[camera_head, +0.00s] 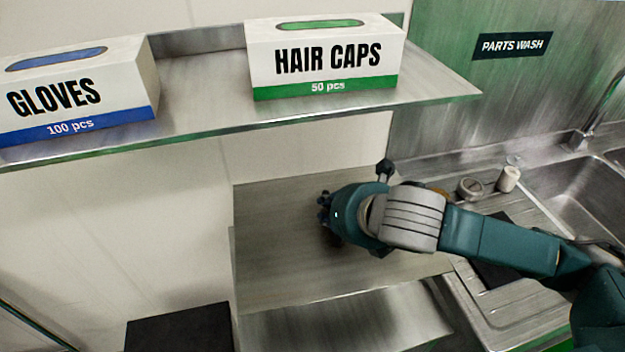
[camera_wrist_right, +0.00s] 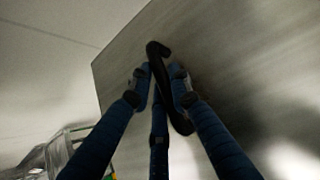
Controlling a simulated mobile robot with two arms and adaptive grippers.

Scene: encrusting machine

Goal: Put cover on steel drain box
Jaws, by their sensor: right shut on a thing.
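The cover is a flat steel plate (camera_head: 275,255) in the middle of the head view, below the shelf. It also fills much of the right wrist view (camera_wrist_right: 225,45). My right gripper (camera_head: 325,210) reaches in from the right over the plate. In the wrist view its fingers (camera_wrist_right: 162,85) are closed around a black curved handle (camera_wrist_right: 158,55) on the plate. A steel body (camera_head: 350,325), seemingly the drain box, shows below the plate's front edge. The plate hides its top, so I cannot tell whether they touch. My left gripper is out of view.
A steel shelf (camera_head: 200,105) above holds a gloves box (camera_head: 80,90) and a hair caps box (camera_head: 325,55). At the right are a sink (camera_head: 570,175), a faucet (camera_head: 592,115), small round parts (camera_head: 508,178) and a drainboard (camera_head: 530,325). The wall at left is bare.

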